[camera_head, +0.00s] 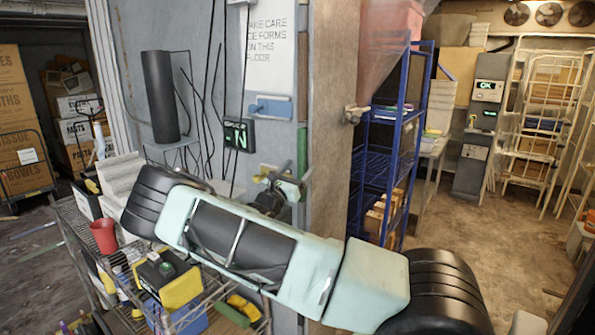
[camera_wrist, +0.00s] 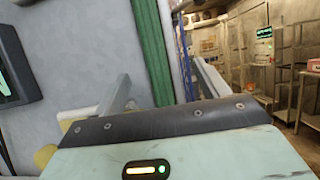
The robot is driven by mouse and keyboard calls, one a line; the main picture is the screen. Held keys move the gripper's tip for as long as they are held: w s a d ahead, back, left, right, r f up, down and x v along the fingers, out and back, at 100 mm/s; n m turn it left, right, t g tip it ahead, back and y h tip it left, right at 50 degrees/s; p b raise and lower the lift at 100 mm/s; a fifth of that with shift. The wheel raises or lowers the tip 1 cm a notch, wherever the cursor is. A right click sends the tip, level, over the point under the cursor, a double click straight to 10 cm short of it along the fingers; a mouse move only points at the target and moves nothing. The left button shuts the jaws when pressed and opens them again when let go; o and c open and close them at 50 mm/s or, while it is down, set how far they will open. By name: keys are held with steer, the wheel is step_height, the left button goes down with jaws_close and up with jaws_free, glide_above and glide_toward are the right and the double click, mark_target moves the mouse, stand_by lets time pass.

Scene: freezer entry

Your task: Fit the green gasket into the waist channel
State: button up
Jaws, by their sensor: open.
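The green gasket (camera_wrist: 149,45) is an upright ribbed strip along the edge of the grey door panel in the wrist view. In the head view a short green length (camera_head: 302,150) shows on that edge at mid-height. My gripper (camera_wrist: 162,82) is open, with one finger on each side of the strip in the wrist view. In the head view my gripper (camera_head: 284,182) is at the panel edge, just below the visible green length, partly hidden by my arm. I cannot tell whether the fingers touch the strip. The waist channel cannot be made out apart from the strip.
A wire cart (camera_head: 75,225) with a red cup (camera_head: 104,236) and tools stands below my arm at left. A blue shelf rack (camera_head: 375,165) stands behind the panel. A lit green display (camera_head: 239,135) is on the panel. Open floor lies at right.

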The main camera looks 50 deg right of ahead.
steer(key=shift+a, duration=0.1)
steer(key=a+p, duration=0.1)
steer(key=a, duration=0.5)
steer(key=shift+s+a, duration=0.25)
steer(key=shift+a, duration=0.1)
stand_by(0.9)
steer(key=shift+a, duration=0.15)
steer(key=b+v, duration=0.8)
steer(key=v, duration=0.9)
steer(key=shift+a, duration=0.15)
